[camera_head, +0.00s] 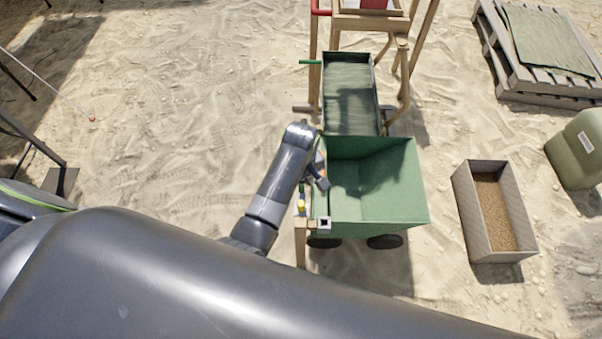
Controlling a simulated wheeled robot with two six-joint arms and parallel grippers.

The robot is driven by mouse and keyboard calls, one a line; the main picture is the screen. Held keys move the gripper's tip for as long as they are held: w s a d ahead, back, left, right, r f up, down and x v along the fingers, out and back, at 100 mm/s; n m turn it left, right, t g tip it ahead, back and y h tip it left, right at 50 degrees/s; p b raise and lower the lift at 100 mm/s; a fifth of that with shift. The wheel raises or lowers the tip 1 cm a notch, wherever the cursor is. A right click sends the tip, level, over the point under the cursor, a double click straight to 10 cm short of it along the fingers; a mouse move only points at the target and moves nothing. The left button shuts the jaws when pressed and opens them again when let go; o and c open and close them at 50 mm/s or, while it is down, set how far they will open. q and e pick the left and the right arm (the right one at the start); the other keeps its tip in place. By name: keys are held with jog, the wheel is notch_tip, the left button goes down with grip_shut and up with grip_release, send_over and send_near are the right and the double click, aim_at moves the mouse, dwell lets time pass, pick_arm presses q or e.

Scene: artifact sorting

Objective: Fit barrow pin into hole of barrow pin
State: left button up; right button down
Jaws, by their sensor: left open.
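The green barrow (400,180) stands on the sand at the centre, with its dark wheels showing below. A small pale square with a dark centre (324,222) sits at its near left corner, at the top of a wooden post; it looks like a hole. My left gripper (319,178) is open at the barrow's left edge, seen from above and partly hidden by my own arm. A small yellow and green item (301,205) shows just below the gripper, beside the barrow's left wall. I cannot tell whether it is the barrow pin. My right gripper is out of view.
A green-lined chute (350,95) on a wooden frame stands behind the barrow. A box of grain-like material (463,190) stands to the right. A green canister (580,150) and a pallet (545,92) lie farther right. Open sand spreads to the left.

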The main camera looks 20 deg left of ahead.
pick_arm(q)
jog(key=shift+r, duration=1.45)
jog(key=s+a+f+m, duration=0.1)
jog(key=s+a+f, duration=0.1)
jog(key=s+f, duration=0.35)
jog(key=s+a+f+m, duration=0.2)
jog(key=s+a+f, duration=0.1)
jog(key=f, duration=0.6)
jog(key=s+a+f+m, duration=0.1)
jog(key=s+a+f, duration=0.1)
jog(key=s+f, duration=0.35)
jog(key=s+a+f+m, duration=0.1)
jog(key=s+a+f, duration=0.2)
jog(key=s, duration=0.5)
jog(key=s+a+f+m, duration=0.2)
jog(key=s+f, duration=0.3)
jog(key=s, duration=0.3)
jog(key=s+a+f+m+t+y, duration=0.1)
jog(key=s+a+f, duration=0.3)
jog(key=s, duration=0.4)
jog(key=shift+s+a+f+m, duration=0.3)
jog(key=shift+a, duration=0.2)
